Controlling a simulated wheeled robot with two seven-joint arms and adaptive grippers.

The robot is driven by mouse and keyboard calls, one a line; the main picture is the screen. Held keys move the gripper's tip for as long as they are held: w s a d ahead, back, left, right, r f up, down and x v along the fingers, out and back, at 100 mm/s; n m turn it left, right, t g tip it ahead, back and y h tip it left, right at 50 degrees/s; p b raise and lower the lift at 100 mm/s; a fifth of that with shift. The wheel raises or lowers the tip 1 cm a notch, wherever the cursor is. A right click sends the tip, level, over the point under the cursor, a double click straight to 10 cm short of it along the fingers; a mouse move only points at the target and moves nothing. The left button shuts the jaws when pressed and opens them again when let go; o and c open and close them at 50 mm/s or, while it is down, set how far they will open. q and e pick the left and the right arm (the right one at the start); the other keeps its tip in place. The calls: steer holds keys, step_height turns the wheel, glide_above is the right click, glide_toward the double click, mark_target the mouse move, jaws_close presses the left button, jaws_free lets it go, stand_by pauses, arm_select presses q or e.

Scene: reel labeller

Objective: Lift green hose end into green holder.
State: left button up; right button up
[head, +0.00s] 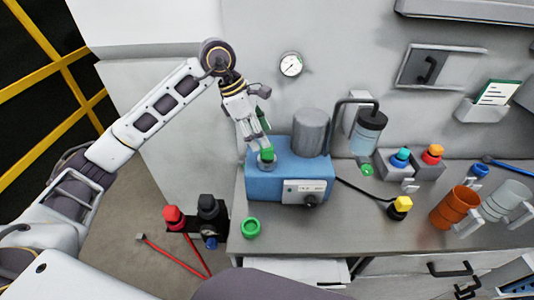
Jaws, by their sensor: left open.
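My left gripper (261,140) reaches down over the left part of a blue box-shaped unit (272,183). Its jaws are open at a small green piece (267,154), which sits on a grey round port on top of the unit; I cannot tell whether they touch it. This green piece looks like the green hose end, but its lower part is hard to make out. My right gripper is not in view.
A grey cylinder (311,132) stands on the blue unit, right of the gripper. A clear bottle (369,132) hangs behind it, with a green tip (367,170) below. A yellow-topped piece (399,207) and an orange cup (455,207) stand on the bench (345,232). The front middle is clear.

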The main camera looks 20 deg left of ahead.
mark_target(267, 155)
arm_select(q)
steer(key=shift+f, duration=0.1)
steer(key=shift+d+f, duration=0.35)
steer(key=shift+f, duration=0.25)
steer(key=shift+p+x, duration=0.45)
steer(key=shift+x, duration=0.4)
steer(key=shift+d+f, duration=0.2)
steer(key=shift+f, duration=0.15)
steer(key=shift+w+d+f, duration=0.15)
steer(key=shift+d+f, duration=0.05)
steer(key=shift+f, duration=0.45)
steer(key=c, duration=1.2)
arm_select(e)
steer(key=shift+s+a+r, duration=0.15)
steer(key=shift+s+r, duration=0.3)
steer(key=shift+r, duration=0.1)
